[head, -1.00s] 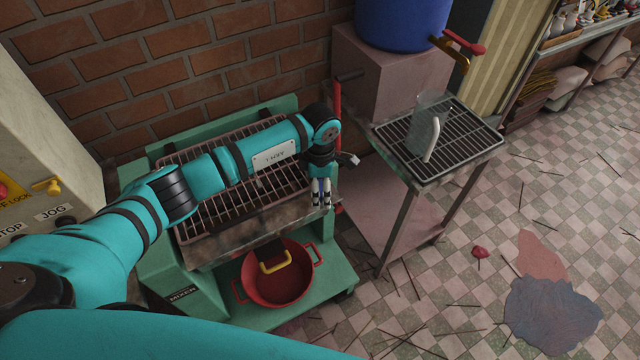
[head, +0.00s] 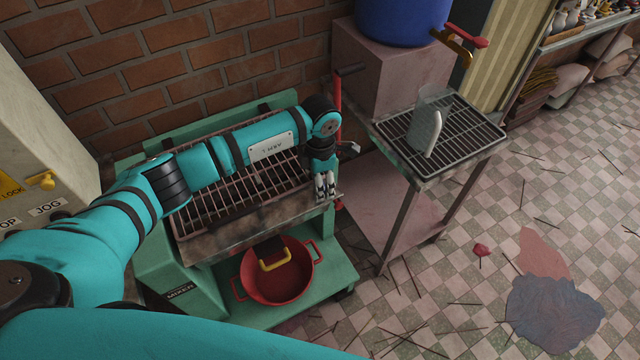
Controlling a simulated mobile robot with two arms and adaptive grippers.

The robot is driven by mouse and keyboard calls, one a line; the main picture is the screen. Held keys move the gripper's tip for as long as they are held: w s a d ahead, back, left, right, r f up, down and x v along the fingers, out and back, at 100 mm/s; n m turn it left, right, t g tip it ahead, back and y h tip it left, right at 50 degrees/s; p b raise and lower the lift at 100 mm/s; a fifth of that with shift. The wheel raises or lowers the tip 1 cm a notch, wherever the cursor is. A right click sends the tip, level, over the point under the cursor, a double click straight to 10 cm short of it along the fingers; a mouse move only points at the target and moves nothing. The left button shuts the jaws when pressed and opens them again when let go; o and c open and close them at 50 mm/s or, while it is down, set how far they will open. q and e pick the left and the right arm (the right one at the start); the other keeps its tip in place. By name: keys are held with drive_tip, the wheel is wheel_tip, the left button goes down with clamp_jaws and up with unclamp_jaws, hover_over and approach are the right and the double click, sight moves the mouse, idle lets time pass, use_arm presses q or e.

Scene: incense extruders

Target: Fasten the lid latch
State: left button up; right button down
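The green mixer (head: 190,288) stands against the brick wall, its barred lid (head: 240,212) lying down over the top. A small grey metal piece (head: 349,148), possibly the latch or its handle, sticks out beside my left wrist at the lid's right end; I cannot tell which. My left arm reaches across the lid. My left gripper (head: 325,191) points down at the lid's front right corner, its fingers close together. Whether they touch or hold anything is unclear. The wrist hides part of that corner. My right gripper is not in view.
A red pan (head: 275,290) sits on the mixer's lower shelf. A red upright lever (head: 338,110) is behind my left wrist. Sticks and a dark stain lie on the floor.

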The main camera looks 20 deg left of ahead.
use_arm(q)
drive_tip(key=shift+n+b, duration=0.35)
drive_tip(key=shift+n, duration=0.85)
drive_tip(key=o, duration=1.2)
wheel_tip(320, 180, up, 12)
drive_tip(key=shift+r, duration=0.1)
